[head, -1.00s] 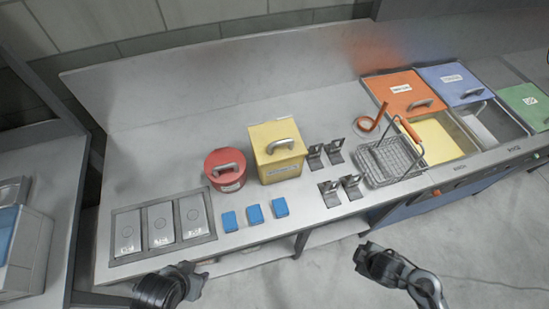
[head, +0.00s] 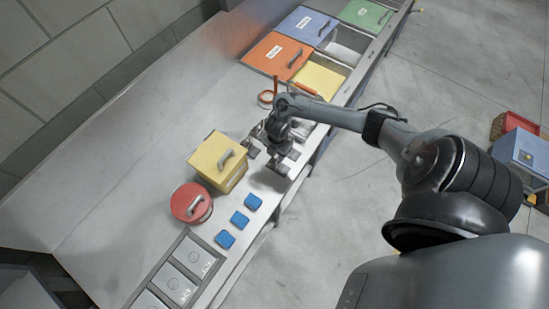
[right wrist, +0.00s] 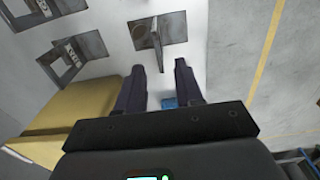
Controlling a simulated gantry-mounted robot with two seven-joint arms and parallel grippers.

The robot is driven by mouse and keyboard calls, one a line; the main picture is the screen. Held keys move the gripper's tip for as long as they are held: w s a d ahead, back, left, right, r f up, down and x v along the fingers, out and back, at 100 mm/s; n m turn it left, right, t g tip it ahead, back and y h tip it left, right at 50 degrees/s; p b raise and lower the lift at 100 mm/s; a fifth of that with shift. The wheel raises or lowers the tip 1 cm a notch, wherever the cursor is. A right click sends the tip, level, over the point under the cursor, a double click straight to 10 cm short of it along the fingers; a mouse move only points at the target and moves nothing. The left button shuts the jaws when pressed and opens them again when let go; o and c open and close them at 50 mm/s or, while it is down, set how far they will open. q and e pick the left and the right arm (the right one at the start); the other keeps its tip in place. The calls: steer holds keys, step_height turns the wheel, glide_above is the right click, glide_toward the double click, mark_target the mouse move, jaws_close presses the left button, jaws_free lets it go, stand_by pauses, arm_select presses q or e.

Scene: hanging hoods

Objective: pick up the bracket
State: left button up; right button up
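The brackets are grey metal pieces with a flat base and an upright plate. In the right wrist view one bracket (right wrist: 172,29) lies just ahead of my right gripper (right wrist: 158,67), its upright plate roughly in line with the gap between the fingers. Two other brackets (right wrist: 76,58) (right wrist: 38,10) are to the left. My right gripper is open and empty, with fingers apart and not visibly touching the bracket. In the head view my right gripper (head: 283,152) is over the counter among the brackets and partly hides them. My left gripper is out of view.
A yellow box (head: 212,160) and a red round pot (head: 188,205) stand left of the gripper. Blue blocks (head: 240,218) lie along the counter's front. Orange (head: 276,57) and blue (head: 303,25) lids are farther along. The back counter is clear.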

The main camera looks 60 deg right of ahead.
mark_target(278, 163)
steer(key=shift+f, duration=0.95)
steer(key=f, duration=0.1)
steer(key=d+f, duration=0.1)
steer(key=f, duration=0.1)
steer(key=shift+f, duration=1.05)
jaws_close()
steer(key=shift+r, duration=0.1)
